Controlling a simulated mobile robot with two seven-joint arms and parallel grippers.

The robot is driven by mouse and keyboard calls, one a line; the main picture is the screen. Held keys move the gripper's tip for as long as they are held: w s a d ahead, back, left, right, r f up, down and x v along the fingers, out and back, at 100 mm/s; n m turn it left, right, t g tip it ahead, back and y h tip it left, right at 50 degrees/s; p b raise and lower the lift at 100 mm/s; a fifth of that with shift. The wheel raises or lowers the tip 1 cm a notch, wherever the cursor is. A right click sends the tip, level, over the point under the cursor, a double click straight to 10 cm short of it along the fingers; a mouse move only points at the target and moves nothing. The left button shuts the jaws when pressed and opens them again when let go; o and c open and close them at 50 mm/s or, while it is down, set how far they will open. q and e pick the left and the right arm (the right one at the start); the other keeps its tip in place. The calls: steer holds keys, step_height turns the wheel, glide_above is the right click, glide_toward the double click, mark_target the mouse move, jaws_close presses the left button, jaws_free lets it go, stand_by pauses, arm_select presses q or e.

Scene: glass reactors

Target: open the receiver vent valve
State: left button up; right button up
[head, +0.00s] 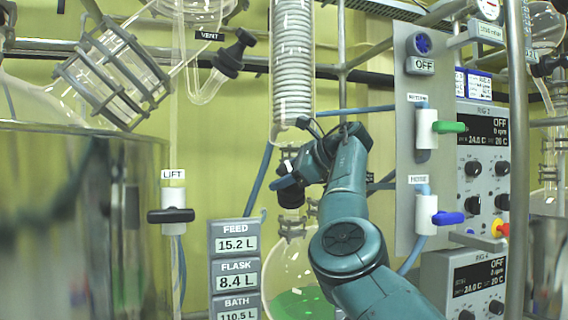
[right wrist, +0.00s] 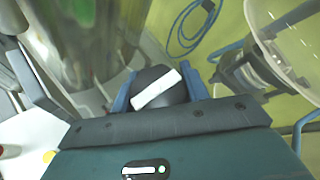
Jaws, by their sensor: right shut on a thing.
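My right gripper (head: 287,180) reaches in from the lower right in the head view, in front of the glass column's lower end. In the right wrist view its two blue fingers (right wrist: 158,92) are shut on a round black knob (right wrist: 152,78) with a white bar across its face. The bar lies slanted, its right end higher. In the head view the gripper and wrist hide most of this knob. I cannot read a label on it. Below the gripper is the round glass flask (head: 287,266) with green liquid. My left gripper is not in view.
A separate black knob (head: 232,55) is by the VENT label (head: 208,36). The lift valve (head: 171,215) stands left. The grey panel (head: 407,140) with green (head: 449,127) and blue (head: 447,218) handles is close right of my arm. A steel vessel (head: 150,240) fills the lower left.

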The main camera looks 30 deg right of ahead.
steer(key=n+p, duration=0.1)
steer(key=g+y+p, duration=0.1)
steer(key=p, duration=0.1)
steer(key=shift+s+r+n+g, duration=0.1)
steer(key=shift+r+n+g, duration=0.2)
steer(key=shift+r+n, duration=0.1)
steer(key=shift+a+n+g+p, duration=0.1)
steer(key=shift+n+g+p, duration=0.3)
steer(key=shift+p, duration=0.7)
steer(key=n+g+p, duration=0.1)
steer(key=p, duration=0.1)
steer(key=n+g+p, duration=0.1)
steer(key=p, duration=0.2)
steer(key=shift+s+f+y, duration=0.15)
steer(key=shift+f+y, duration=0.15)
steer(key=shift+y, duration=0.1)
steer(key=shift+f+n+g+p, duration=0.15)
steer(key=shift+n+g+p, duration=0.25)
steer(key=shift+p, duration=0.65)
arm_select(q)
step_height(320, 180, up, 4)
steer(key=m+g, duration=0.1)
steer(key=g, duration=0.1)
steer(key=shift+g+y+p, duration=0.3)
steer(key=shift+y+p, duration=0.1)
arm_select(e)
steer(key=shift+s+f, duration=0.1)
steer(key=shift+f, duration=0.1)
steer(key=shift+a, duration=0.1)
